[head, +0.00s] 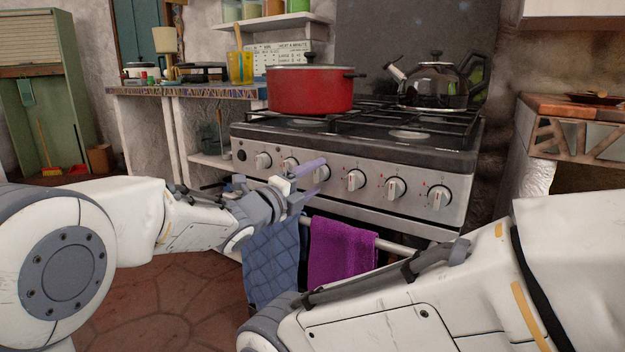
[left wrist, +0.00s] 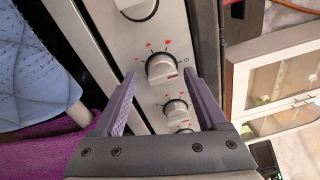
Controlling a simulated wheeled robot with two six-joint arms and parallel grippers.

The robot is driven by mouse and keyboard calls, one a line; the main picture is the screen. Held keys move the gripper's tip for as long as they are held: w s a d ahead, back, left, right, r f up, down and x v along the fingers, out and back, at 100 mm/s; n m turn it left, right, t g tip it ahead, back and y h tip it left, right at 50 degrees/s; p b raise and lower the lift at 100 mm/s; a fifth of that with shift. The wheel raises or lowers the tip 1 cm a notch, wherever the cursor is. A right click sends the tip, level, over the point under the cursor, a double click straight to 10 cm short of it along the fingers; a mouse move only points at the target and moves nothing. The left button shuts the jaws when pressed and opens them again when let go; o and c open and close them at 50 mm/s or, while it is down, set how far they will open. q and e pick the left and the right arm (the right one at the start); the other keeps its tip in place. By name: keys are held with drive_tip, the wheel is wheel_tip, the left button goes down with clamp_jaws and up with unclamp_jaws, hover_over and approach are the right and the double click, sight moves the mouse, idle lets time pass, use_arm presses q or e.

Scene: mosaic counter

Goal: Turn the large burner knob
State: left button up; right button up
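The stove's front panel (head: 372,205) carries a row of several white knobs; I cannot tell for sure which is the large one. My left gripper (head: 321,175) is open in front of a knob (head: 321,171) left of the row's middle. In the left wrist view, the open purple fingers (left wrist: 160,75) stand on either side of a white knob (left wrist: 162,68) with red marks around it. I cannot tell whether they touch it. Other knobs (left wrist: 176,109) show below and above it there. My right arm crosses the front right; its gripper is not visible.
A red pot (head: 310,90) and a dark kettle (head: 436,82) stand on the stove top. A blue cloth (head: 272,262) and a purple towel (head: 341,252) hang on the oven rail (head: 395,247) under the panel. A wooden-topped counter (head: 575,107) stands at right.

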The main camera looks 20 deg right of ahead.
use_arm(q)
drive_tip(key=shift+a+r, duration=0.1)
drive_tip(key=shift+s+a, duration=0.2)
drive_tip(key=shift+a, duration=0.1)
drive_tip(key=p+v, duration=0.2)
drive_tip(key=v, duration=0.7)
drive_tip(key=shift+s+a, duration=0.25)
